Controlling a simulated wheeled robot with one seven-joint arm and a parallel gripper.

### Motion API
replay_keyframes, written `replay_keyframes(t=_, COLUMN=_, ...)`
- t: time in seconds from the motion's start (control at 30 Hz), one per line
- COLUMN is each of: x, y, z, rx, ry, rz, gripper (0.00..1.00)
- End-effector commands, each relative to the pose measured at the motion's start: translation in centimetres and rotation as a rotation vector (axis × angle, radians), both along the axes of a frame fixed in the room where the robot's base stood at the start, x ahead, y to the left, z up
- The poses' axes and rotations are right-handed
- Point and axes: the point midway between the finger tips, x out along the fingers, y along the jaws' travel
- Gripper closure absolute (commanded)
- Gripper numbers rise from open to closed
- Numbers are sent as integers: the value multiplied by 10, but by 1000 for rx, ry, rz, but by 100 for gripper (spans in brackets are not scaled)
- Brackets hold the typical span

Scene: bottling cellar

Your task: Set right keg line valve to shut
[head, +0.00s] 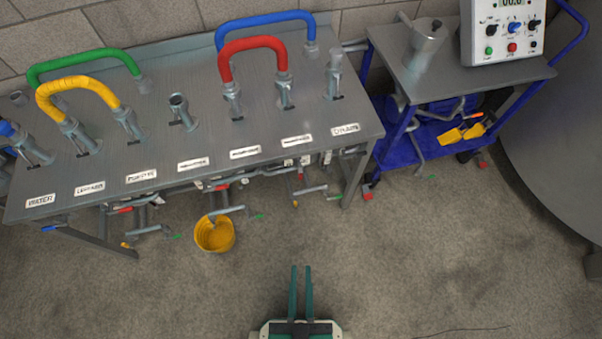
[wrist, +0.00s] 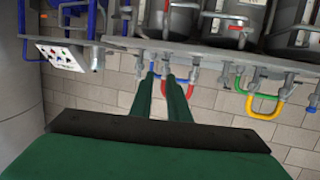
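A grey metal table (head: 200,110) carries a row of upright pipe ports with small dark levers. Several white labels run along its front edge; the leftmost reads WATER (head: 40,201), the others are too blurred to read. I cannot tell which valve is the right keg line's. A red hose (head: 252,44) bridges two ports; a capped-looking port (head: 334,75) stands at the right end. Under the front edge hang pipes and valves, including a right one (head: 312,190), partly hidden. My gripper (head: 301,268) is open and empty, its narrow green fingers slightly apart, in front of the table and touching nothing.
Yellow (head: 78,83), green (head: 85,55) and blue (head: 265,18) hoses arch over the table. A yellow bucket (head: 214,234) stands on the floor below its front. A blue-framed cart (head: 455,75) and a large grey tank (head: 555,120) are at right. The front floor is clear.

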Motion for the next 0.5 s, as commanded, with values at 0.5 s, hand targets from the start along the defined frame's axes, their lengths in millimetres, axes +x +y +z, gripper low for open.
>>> replay_keyframes(t=0.5, x=80, y=-6, z=-128, rx=-15, ry=-86, rz=23, gripper=68)
